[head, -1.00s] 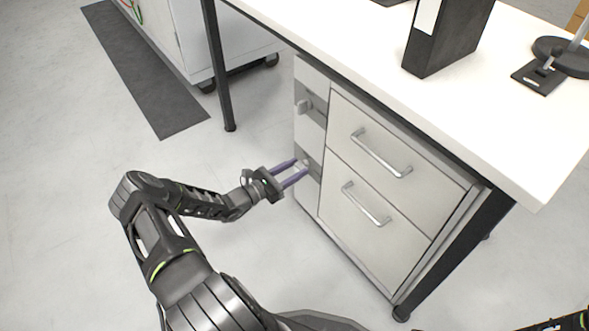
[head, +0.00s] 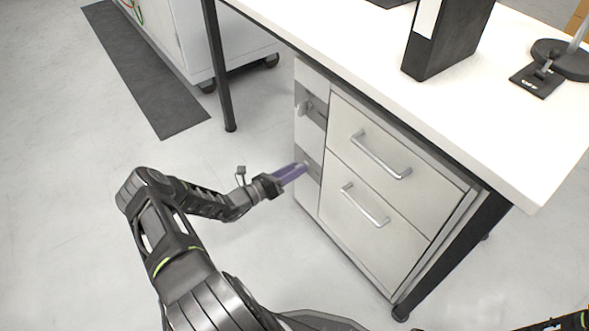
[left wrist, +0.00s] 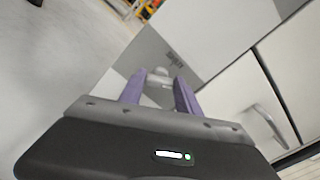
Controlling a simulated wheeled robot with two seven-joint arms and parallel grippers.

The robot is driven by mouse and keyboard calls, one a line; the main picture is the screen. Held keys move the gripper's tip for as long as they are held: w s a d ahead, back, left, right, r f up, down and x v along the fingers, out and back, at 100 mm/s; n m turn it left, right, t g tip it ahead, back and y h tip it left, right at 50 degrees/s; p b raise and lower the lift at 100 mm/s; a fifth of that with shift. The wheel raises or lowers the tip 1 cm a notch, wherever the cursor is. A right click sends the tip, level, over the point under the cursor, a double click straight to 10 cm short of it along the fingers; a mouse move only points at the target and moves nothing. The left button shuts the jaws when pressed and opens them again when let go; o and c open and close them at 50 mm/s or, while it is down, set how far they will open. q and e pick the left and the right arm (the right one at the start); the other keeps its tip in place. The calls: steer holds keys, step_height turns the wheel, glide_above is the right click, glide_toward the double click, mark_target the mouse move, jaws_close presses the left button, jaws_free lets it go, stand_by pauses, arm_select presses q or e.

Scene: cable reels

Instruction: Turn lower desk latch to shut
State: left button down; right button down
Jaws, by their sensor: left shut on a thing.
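The lower latch (left wrist: 158,76) shows in the left wrist view as a pale knob between the purple fingers, on a grey plate. In the head view the fingers mostly hide it. My left gripper (head: 305,166) is shut on the lower latch; its fingertips also show in the left wrist view (left wrist: 161,78). The gripper is rolled, so its fingers overlap in the head view. My right gripper is not in view.
Two drawers with bar handles, upper (head: 381,154) and lower (head: 365,204), sit right of the latches. The white desk top (head: 480,110) overhangs them, with a black binder (head: 447,40) on it. A black desk leg (head: 221,80) stands at the left. The floor beside my arm is clear.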

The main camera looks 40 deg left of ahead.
arm_select(q)
steer(key=n, duration=1.1)
steer(key=shift+a+f+n+b, duration=0.15)
steer(key=shift+f+n+b, duration=0.05)
steer(key=shift+n+b, duration=0.15)
stand_by(0.3)
steer(key=c, duration=0.9)
jaws_free()
steer(key=shift+o, duration=0.2)
steer(key=p+v, duration=0.2)
steer(key=v, duration=0.5)
steer(key=shift+s, duration=0.35)
